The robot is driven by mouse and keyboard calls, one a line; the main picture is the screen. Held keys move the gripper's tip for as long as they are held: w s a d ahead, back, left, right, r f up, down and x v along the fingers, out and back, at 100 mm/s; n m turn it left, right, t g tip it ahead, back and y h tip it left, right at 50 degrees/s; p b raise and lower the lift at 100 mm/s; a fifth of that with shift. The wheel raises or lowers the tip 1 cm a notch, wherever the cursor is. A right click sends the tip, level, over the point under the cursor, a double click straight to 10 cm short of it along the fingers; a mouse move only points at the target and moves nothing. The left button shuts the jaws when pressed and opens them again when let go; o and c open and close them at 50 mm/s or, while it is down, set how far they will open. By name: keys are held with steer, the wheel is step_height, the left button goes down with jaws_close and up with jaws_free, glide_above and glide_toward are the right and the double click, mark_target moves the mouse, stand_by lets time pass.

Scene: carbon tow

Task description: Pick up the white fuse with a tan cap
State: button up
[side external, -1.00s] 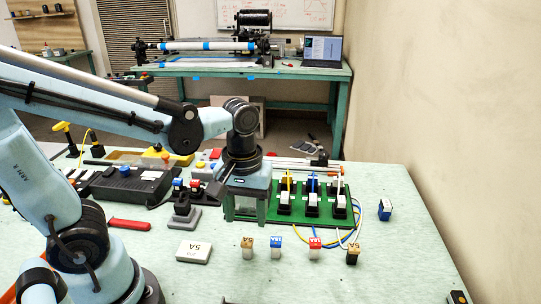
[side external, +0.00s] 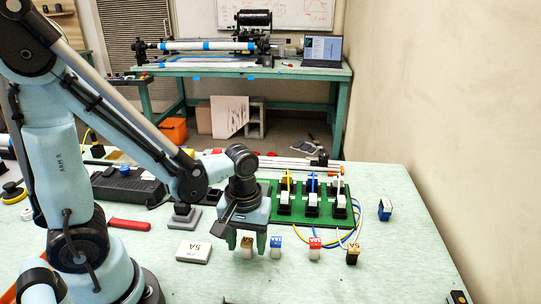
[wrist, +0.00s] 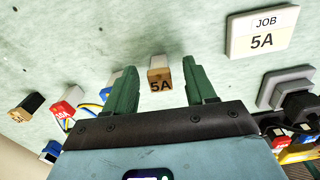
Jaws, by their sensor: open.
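The white fuse with a tan cap (side external: 247,243) stands on the pale green table at the left end of a row of fuses. In the wrist view this fuse (wrist: 160,74), marked 5A, shows between the two green fingers. My gripper (side external: 243,248) is open and points down over the fuse, with a finger to each side of it. In the wrist view the gripper (wrist: 160,72) has visible gaps between both fingers and the fuse. Part of the fuse is hidden behind the gripper in the side view.
A blue-capped fuse (side external: 276,248), a red-capped fuse (side external: 315,249) and a black fuse with a tan cap (side external: 353,254) stand to the right. A JOB 5A card (side external: 194,252) lies left. A green board (side external: 330,213) with fuse holders and wires is behind.

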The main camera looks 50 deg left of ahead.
steer(key=shift+f, duration=0.8)
jaws_close()
